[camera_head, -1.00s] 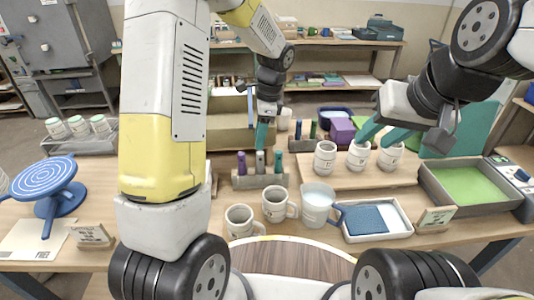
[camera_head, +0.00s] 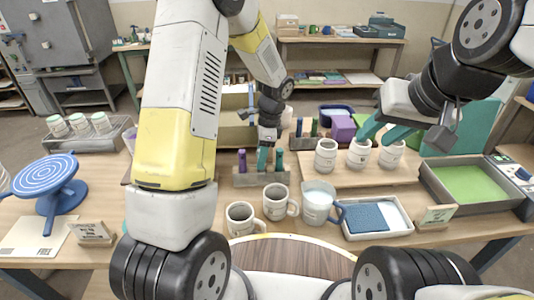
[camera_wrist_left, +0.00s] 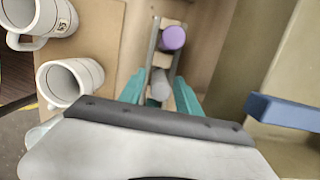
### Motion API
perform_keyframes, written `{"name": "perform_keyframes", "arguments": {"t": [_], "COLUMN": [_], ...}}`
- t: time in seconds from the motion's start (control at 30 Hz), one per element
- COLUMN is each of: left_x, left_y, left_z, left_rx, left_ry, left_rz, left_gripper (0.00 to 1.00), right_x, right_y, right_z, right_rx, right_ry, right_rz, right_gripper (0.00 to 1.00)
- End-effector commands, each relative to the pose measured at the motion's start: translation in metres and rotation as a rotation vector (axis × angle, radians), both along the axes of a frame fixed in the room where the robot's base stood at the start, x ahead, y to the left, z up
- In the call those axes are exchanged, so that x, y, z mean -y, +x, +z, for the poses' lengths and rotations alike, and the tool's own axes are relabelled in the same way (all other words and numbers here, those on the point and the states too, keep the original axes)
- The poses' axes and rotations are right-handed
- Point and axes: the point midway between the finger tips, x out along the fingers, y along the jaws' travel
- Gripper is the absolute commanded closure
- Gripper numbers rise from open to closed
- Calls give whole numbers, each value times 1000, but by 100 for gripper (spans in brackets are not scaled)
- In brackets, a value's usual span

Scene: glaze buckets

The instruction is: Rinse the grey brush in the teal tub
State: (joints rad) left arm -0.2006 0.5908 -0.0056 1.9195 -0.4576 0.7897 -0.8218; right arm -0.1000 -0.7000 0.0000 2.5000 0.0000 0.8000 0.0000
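The brush holder (camera_head: 262,180) stands on the table with upright brushes; a purple-handled one (camera_head: 241,160) shows at its left. In the left wrist view, the grey brush (camera_wrist_left: 160,84) stands in the slot below a purple one (camera_wrist_left: 173,37). My left gripper (camera_head: 270,160) is at the holder. Its teal fingers are open on either side of the grey brush, with gaps visible in the wrist view. In the head view the fingers mostly hide the grey brush. My right gripper (camera_head: 385,132) is open and empty by the white cups. I cannot make out a teal tub for certain.
White cups (camera_head: 326,156) stand on a board at right. Mugs (camera_head: 276,201) and a jug (camera_head: 318,202) stand in front of the holder. A tray with a blue pad (camera_head: 376,217), a green-bottomed tray (camera_head: 468,187) and a blue turntable (camera_head: 46,180) are around. A teal panel (camera_head: 470,128) is behind right.

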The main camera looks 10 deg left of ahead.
Motion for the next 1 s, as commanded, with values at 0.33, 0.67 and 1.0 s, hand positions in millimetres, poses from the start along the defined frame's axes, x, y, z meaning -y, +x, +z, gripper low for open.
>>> {"name": "perform_keyframes", "arguments": {"t": [0.33, 0.67, 1.0], "left_x": [0, 0, 0], "left_y": [0, 0, 1], "left_z": [0, 16, 47], "left_rx": [0, 1, 2], "left_ry": [0, -1, -1], "left_rz": [0, 1, 1], "left_gripper": [100, 100, 100], "right_x": [0, 0, 0], "right_y": [0, 0, 0], "right_z": [0, 0, 0], "right_rx": [0, 0, 0], "right_ry": [0, 0, 0], "right_rz": [0, 0, 0], "right_gripper": [64, 64, 64]}}
